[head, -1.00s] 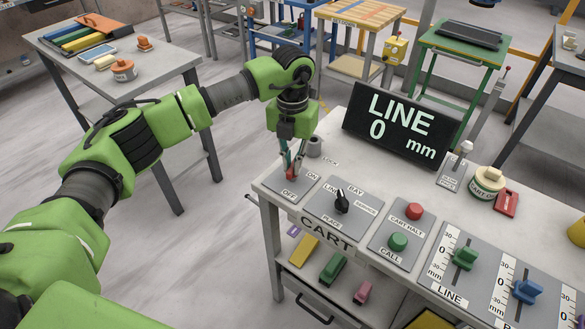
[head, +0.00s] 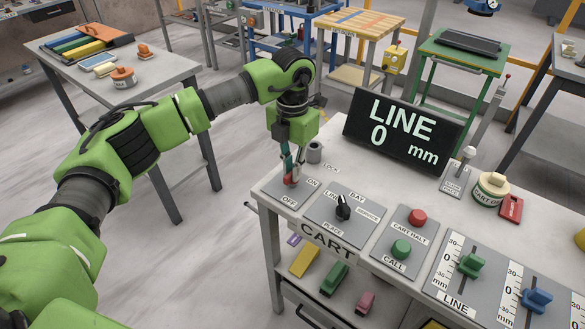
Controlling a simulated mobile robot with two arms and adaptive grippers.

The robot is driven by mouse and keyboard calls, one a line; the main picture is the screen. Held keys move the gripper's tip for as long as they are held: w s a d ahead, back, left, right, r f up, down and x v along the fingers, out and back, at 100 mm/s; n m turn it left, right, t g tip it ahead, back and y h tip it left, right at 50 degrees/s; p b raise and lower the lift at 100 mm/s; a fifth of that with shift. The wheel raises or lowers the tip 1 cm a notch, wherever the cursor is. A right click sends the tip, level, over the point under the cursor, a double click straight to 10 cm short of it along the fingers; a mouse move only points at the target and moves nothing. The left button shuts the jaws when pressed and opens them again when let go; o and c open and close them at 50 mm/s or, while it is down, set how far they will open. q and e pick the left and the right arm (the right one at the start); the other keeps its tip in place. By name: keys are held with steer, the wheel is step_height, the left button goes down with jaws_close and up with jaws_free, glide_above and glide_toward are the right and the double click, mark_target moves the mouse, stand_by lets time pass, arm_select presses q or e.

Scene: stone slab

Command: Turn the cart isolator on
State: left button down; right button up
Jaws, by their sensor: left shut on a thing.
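The cart isolator is a red handle (head: 290,181) on a grey plate (head: 273,190) marked ON and OFF, at the left end of the control bench in the head view. My left gripper (head: 291,172) points down from above and is shut on the red handle. The fingers partly hide the handle, so its exact angle is hard to tell. My right gripper is not in view.
Right of the isolator are a black selector knob (head: 343,207), a red button (head: 418,217), a green button (head: 401,249) and the LINE and blue sliders. A display (head: 403,130) reading LINE 0 mm stands behind. A small grey cylinder (head: 314,152) is close to my left gripper.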

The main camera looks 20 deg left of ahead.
arm_select(q)
steer(key=c, duration=2.1)
jaws_free()
steer(key=shift+r, duration=0.1)
steer(key=shift+c, duration=0.2)
step_height(320, 180, up, 12)
